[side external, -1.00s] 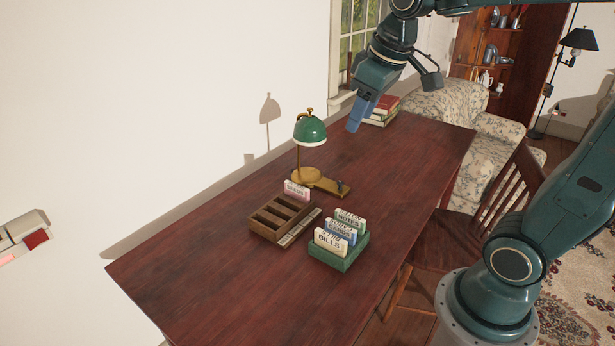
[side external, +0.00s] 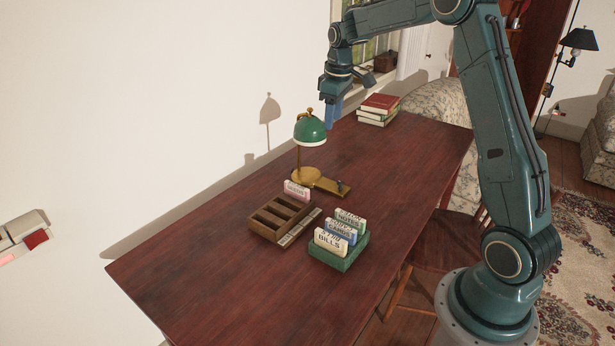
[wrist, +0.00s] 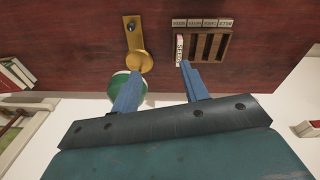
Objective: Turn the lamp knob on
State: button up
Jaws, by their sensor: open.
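The desk lamp has a green shade (side external: 310,129) and a brass base (side external: 307,175), and stands upright on the desk near the wall. A small dark knob (side external: 341,185) sits at the right end of the base plate. The wrist view shows the brass plate (wrist: 133,42) with the knob (wrist: 131,25) near its top end, and the green shade partly hidden behind a finger. My gripper (side external: 331,122) is open and empty, pointing down beyond the lamp, above the desk. In the wrist view its blue fingers (wrist: 158,85) are spread apart, with the knob above and left of them.
A wooden sorter (side external: 280,217) with a pink card and a green box (side external: 340,250) of labelled cards stand in front of the lamp. Books (side external: 378,110) are stacked at the desk's far end. The desk's near left part is clear.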

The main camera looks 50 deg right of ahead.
jog(key=g, duration=0.1)
send_over(341, 182)
notch_tip(341, 182, down, 12)
jog(key=shift+w+d+n+y, duration=0.1)
jog(key=shift+n+y, duration=0.2)
jog(key=shift+n, duration=0.1)
jog(key=shift+f, duration=0.2)
notch_tip(341, 182, down, 14)
jog(key=shift+r, duration=0.25)
grip_shut()
